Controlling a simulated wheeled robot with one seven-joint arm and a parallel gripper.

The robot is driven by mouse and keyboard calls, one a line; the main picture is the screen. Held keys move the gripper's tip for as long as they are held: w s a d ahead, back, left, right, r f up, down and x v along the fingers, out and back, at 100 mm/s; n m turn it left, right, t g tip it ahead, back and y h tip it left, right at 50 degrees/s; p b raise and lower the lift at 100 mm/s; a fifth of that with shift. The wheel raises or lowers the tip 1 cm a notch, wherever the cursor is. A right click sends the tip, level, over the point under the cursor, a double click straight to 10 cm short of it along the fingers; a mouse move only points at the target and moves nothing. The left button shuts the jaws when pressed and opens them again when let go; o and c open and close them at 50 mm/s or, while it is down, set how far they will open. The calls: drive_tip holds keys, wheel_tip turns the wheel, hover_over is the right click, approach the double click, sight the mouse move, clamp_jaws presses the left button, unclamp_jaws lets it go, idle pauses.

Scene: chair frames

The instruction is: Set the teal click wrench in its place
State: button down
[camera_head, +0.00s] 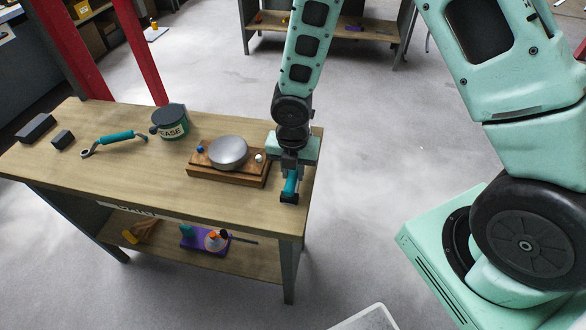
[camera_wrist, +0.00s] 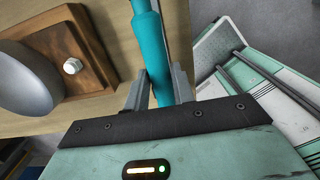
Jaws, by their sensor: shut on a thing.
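My gripper (camera_head: 290,172) is shut on a teal tool (camera_head: 290,184), held near the right end of the workbench (camera_head: 225,215). In the wrist view the tool's smooth teal shaft (camera_wrist: 150,45) passes between the fingers of my gripper (camera_wrist: 158,92) and narrows toward the top edge. Its far end is cut off there, so I cannot tell from its shape that it is the click wrench. Another teal-handled wrench (camera_head: 115,138), with a metal ring at its left end, lies on the bench at left. I cannot tell whether the held tool touches the bench.
A wooden block (camera_head: 228,177) with a grey dome (camera_head: 228,152) and small knobs stands just left of my gripper. A grease tin (camera_head: 171,122) and dark blocks (camera_head: 37,128) stand farther left. The lower shelf (camera_head: 195,255) holds a purple item (camera_head: 203,240).

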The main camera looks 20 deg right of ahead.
drive_tip(key=shift+f+b, duration=0.35)
drive_tip(key=shift+f, duration=0.2)
drive_tip(key=c, duration=1.1)
unclamp_jaws()
drive_tip(key=shift+r, duration=0.1)
wheel_tip(320, 180, up, 17)
drive_tip(key=p, duration=0.3)
drive_tip(key=shift+s+a+r, duration=0.15)
drive_tip(key=shift+s+a, duration=0.05)
drive_tip(key=shift+s, duration=0.1)
drive_tip(key=shift+s, duration=0.1)
drive_tip(key=s+a+r+m, duration=0.3)
drive_tip(key=s+r+m, duration=0.1)
drive_tip(key=s+m, duration=0.5)
drive_tip(key=s+a+r+m, duration=0.2)
drive_tip(key=s+r+m, duration=0.2)
drive_tip(key=s+m, duration=0.6)
drive_tip(key=shift+a+m+y, duration=0.4)
drive_tip(key=shift+m, duration=0.6)
